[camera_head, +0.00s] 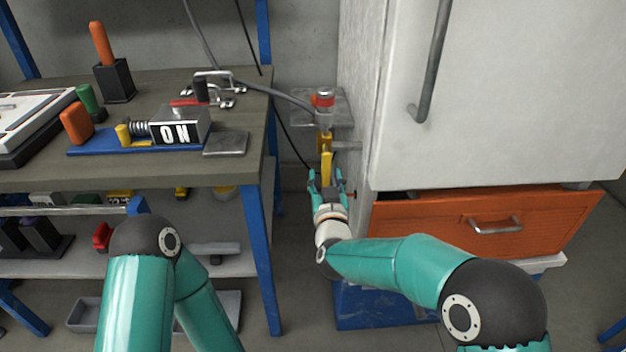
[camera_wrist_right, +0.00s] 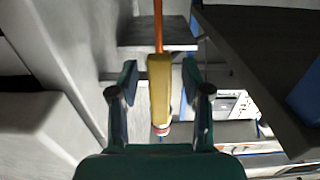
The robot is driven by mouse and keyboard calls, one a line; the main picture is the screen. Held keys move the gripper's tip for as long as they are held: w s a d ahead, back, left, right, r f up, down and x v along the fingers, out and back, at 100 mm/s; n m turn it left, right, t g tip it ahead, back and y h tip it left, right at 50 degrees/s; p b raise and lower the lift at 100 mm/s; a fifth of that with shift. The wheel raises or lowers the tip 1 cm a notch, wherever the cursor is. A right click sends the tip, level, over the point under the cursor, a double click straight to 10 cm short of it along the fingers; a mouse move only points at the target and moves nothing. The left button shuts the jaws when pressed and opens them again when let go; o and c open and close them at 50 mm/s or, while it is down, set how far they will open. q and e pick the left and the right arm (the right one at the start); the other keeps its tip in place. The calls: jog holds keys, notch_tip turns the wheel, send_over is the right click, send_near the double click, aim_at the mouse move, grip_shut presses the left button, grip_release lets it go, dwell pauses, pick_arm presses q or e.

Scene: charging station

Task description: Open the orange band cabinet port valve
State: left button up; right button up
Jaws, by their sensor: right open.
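The white cabinet (camera_head: 480,120) with an orange band (camera_head: 530,215) stands at the right in the head view. Its port valve has a yellow handle (camera_head: 326,165), which hangs down on a pipe at the cabinet's left side. My right gripper (camera_head: 326,182) is just below, with its fingers open on either side of the handle's lower part. In the right wrist view the yellow handle (camera_wrist_right: 159,88) lies between the open fingers (camera_wrist_right: 160,98), with visible gaps on both sides. My left arm shows at the lower left of the head view, but its gripper does not.
A workbench (camera_head: 225,175) stands at the left, with a blue leg near my right gripper. It bears a clamp, an ON block (camera_head: 180,130) and an orange-handled tool. A red-topped fitting (camera_head: 323,99) sits above the valve. A blue base (camera_head: 375,308) lies under the cabinet.

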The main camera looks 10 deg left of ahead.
jog(key=v, duration=1.2)
dwell(0.3)
